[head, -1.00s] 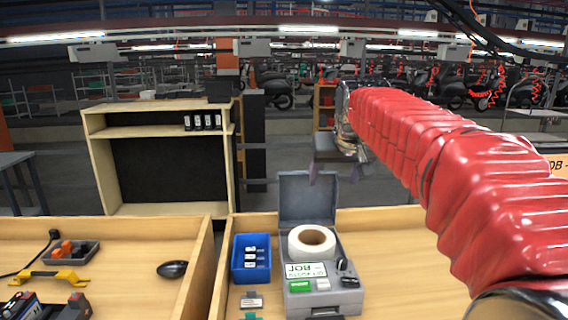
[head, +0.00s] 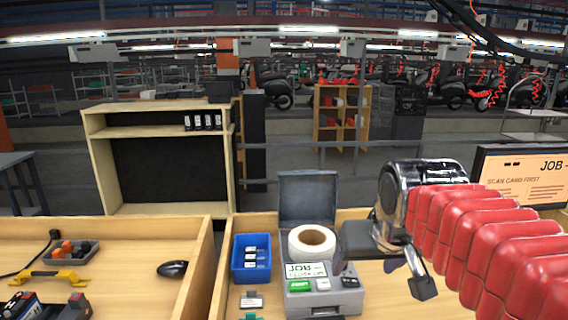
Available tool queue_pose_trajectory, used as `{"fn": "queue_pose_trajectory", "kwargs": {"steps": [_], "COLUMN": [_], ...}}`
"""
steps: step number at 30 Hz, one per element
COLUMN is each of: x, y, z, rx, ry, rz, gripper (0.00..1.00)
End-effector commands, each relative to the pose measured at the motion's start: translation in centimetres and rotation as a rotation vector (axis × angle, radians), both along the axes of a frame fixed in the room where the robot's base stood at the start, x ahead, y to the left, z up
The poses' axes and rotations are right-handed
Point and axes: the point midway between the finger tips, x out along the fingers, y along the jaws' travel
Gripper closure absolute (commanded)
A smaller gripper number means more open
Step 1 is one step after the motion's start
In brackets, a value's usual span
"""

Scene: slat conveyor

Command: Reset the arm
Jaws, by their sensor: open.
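My gripper (head: 381,268) hangs over the right part of the wooden bench (head: 415,296), just right of a grey case with its lid up (head: 307,200). Its two dark fingers are spread apart with nothing between them. The left finger overlaps the right edge of the case in the picture; I cannot tell whether it touches. My arm, in a red ribbed sleeve, comes in from the lower right.
A white tape roll (head: 297,246) and a JOB card (head: 305,271) are on the case. A blue bin (head: 238,270) stands left of it. A wooden divider (head: 205,265) splits the bench.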

Motion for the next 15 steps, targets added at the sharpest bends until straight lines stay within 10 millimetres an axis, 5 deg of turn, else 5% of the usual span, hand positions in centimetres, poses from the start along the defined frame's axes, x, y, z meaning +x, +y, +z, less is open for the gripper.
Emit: {"fn": "queue_pose_trajectory", "kwargs": {"steps": [15], "x": [-10.5], "y": [-0.8], "z": [-8.1], "rx": [0.0], "ry": [0.05], "rz": [-0.016], "gripper": [0.3]}}
